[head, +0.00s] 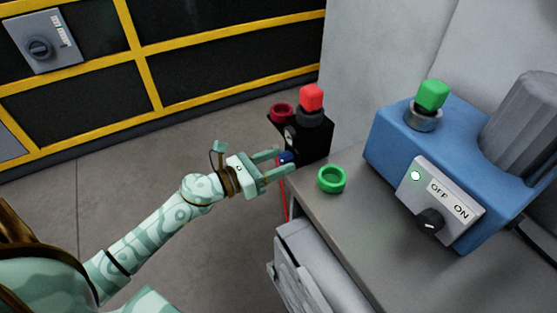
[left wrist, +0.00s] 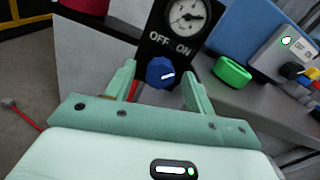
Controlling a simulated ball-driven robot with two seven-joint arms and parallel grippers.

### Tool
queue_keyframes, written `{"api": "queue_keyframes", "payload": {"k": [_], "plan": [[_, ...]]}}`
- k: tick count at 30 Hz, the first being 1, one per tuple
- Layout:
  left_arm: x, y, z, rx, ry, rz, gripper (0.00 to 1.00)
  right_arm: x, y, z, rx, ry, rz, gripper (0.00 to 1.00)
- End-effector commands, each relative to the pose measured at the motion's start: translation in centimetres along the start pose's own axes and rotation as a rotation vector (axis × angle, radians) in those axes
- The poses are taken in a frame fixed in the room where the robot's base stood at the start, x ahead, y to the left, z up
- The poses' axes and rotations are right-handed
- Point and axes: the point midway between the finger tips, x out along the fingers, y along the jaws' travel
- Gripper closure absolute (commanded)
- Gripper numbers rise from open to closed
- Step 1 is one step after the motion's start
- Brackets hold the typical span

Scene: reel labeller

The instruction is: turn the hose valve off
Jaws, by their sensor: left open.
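The hose valve's blue knob (head: 286,157) sits on the side of a black box (head: 315,140) at the bench corner. In the left wrist view the blue knob (left wrist: 159,71) is below a dial gauge and OFF and ON labels. Its white mark appears to point to the right, towards the ON side. My left gripper (head: 283,161) is open, with one finger on each side of the knob. I cannot tell whether the fingers touch it. A thin red hose (head: 286,200) hangs below the box. My right gripper is not in view.
A red ring (head: 282,111) and a red button (head: 312,96) are at the box. A green ring (head: 332,180) lies on the grey bench (head: 365,235). A blue machine (head: 385,138) there has a separate OFF/ON switch (head: 430,220). A yellow-framed dark wall stands behind.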

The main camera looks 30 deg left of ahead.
Motion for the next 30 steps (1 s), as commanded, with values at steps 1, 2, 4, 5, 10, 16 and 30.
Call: {"api": "queue_keyframes", "payload": {"k": [1,2,4,5,10,16,30], "plan": [[0.35,0.02,0.06,0.0,-0.001,0.001,0.46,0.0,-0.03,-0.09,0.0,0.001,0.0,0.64],[0.49,0.02,0.03,0.0,-0.001,0.001,0.46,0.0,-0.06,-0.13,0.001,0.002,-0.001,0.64],[0.69,0.01,0.0,-0.001,0.0,0.001,0.46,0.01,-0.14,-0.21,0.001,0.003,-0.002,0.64],[0.73,0.01,0.0,-0.001,0.0,0.001,0.46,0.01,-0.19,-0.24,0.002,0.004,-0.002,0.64],[0.73,0.01,-0.01,-0.001,0.0,0.001,0.46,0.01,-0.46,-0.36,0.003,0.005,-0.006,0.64],[0.7,0.01,-0.01,-0.001,0.0,0.001,0.91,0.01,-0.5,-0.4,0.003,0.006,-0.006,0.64],[0.69,-0.01,0.17,-0.088,-0.001,0.001,0.91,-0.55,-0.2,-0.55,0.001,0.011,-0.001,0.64]]}}
